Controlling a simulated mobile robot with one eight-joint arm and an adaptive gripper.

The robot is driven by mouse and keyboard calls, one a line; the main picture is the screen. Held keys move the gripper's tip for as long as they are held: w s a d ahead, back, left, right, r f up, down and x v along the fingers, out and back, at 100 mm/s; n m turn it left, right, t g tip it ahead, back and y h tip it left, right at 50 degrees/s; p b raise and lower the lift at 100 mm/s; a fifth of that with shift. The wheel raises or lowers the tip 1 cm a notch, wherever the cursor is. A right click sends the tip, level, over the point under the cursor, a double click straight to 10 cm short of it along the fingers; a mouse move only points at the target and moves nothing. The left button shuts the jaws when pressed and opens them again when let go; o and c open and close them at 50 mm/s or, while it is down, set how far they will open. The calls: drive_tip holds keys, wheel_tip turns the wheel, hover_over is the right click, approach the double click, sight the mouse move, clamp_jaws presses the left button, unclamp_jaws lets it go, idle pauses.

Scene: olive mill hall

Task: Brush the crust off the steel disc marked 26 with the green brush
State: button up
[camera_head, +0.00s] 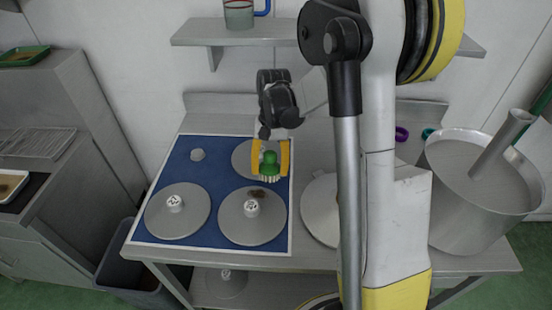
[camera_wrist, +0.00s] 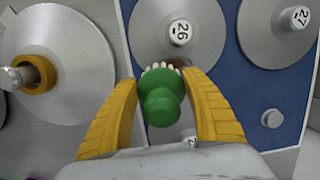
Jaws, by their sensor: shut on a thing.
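The steel disc marked 26 (camera_head: 240,230) lies at the front right of the blue mat, with a dark crust patch (camera_head: 263,194) near its back edge. In the wrist view the brush (camera_wrist: 165,103) has pale bristles pointing toward disc 26. The bristles are just behind the crust in the head view; I cannot tell whether they touch the disc.
A disc marked 27 (camera_wrist: 262,40) lies beside it, at left on the blue mat (camera_head: 165,172) in the head view. Another disc (camera_head: 240,157) lies behind, partly hidden by my gripper. A small knob (camera_head: 197,155) stands back left. A large steel pot (camera_head: 475,215) stands right.

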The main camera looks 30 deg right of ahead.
drive_tip(key=shift+d+m, duration=0.3)
drive_tip(key=shift+d, duration=0.15)
drive_tip(key=shift+f+b, duration=0.3)
drive_tip(key=b, duration=0.3)
hover_over(270, 198)
drive_tip(key=shift+w+d+f, duration=0.1)
drive_tip(key=shift+d+f, duration=0.05)
drive_tip(key=shift+f, duration=0.7)
drive_tip(key=shift+w+d+f, duration=0.1)
drive_tip(key=shift+d+f, duration=0.05)
drive_tip(key=shift+f, duration=0.75)
drive_tip(key=shift+w+d+f, duration=0.1)
drive_tip(key=shift+d+f, duration=0.05)
drive_tip(key=shift+f, duration=0.7)
drive_tip(key=shift+b+x, duration=1)
drive_tip(key=shift+x, duration=0.05)
